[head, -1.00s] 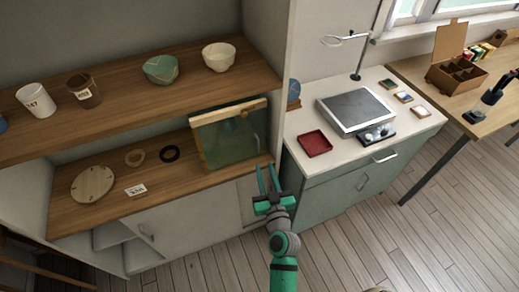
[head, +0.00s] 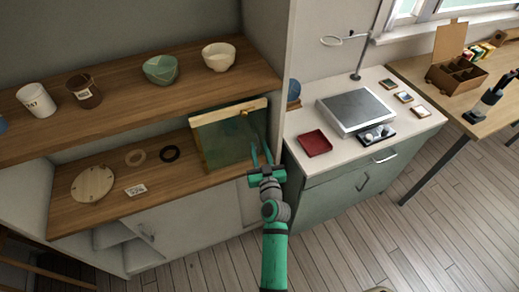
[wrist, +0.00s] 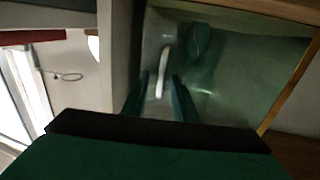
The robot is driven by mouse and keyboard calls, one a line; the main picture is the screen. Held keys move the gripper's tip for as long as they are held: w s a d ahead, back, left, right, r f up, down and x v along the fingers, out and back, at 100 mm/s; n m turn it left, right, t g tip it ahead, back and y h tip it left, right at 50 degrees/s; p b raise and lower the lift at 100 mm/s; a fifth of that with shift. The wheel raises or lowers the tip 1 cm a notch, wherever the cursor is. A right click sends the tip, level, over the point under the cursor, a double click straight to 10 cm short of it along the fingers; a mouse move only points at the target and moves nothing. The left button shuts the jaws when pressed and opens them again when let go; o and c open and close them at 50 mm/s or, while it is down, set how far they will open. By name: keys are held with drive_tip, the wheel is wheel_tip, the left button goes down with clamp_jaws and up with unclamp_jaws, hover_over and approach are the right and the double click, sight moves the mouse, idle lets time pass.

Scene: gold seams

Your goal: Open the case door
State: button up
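The case (head: 230,140), with a greenish glass front and a light wood frame, stands on the lower shelf at its right end. In the wrist view its glass door (wrist: 240,75) fills the right half, with a pale upright handle (wrist: 164,70) near its left side. My gripper (head: 261,150) is in front of the case's right edge. In the wrist view my gripper (wrist: 163,92) has its two fingers apart, with the handle showing between or just beyond the tips. I cannot tell whether they touch it. The door looks closed.
A wall panel (head: 271,60) stands close to the right of the case. A wooden disc (head: 93,184), two rings and a small card lie left on the lower shelf (head: 165,190). Cups and bowls stand above. A cabinet with a red tray (head: 315,144) is at right.

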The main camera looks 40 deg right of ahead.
clamp_jaws()
idle(1.4)
